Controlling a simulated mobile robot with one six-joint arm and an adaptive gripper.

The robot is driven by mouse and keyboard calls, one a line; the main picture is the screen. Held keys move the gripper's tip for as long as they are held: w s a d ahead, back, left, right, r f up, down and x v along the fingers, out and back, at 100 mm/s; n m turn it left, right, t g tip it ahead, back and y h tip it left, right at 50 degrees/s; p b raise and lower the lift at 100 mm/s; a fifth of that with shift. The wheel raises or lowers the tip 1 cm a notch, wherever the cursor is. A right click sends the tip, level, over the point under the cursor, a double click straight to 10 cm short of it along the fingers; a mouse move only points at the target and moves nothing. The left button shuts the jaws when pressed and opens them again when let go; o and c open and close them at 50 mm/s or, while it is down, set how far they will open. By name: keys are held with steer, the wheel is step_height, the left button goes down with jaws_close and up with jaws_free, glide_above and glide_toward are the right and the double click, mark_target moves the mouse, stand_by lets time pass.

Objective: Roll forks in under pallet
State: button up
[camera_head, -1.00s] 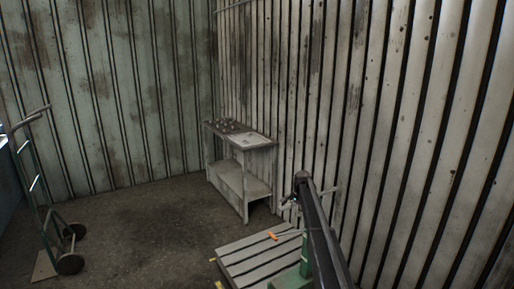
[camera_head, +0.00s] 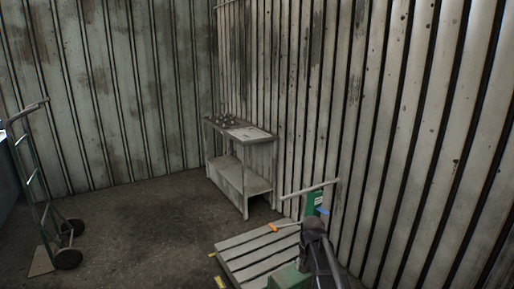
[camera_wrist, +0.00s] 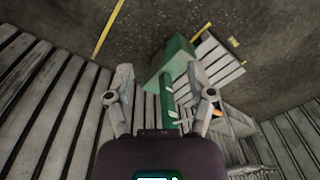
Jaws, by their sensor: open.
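The wooden pallet (camera_head: 240,264) lies on the floor at the lower middle of the head view. A green pallet truck stands at its right, with a pale crossbar handle (camera_head: 308,189) on an upright and a green body (camera_head: 289,278) low down. My arm covers part of it. In the wrist view the truck's green body (camera_wrist: 172,55) shows beyond my gripper (camera_wrist: 160,68), with pallet slats (camera_wrist: 216,62) to its right. My gripper is open, its fingers spread with nothing clearly held. The forks are hidden, so I cannot tell whether they are under the pallet.
An orange-handled tool (camera_head: 273,228) lies at the pallet's far side. A grey workbench (camera_head: 238,170) stands against the corrugated wall. A hand truck (camera_head: 45,200) stands at the left. Yellow floor marks (camera_head: 218,281) lie near the pallet. Open floor lies between hand truck and pallet.

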steer(key=s+f+n+b, duration=0.2)
steer(key=s+f+n, duration=0.1)
steer(key=s, duration=1.4)
steer(key=shift+s+n+g, duration=0.3)
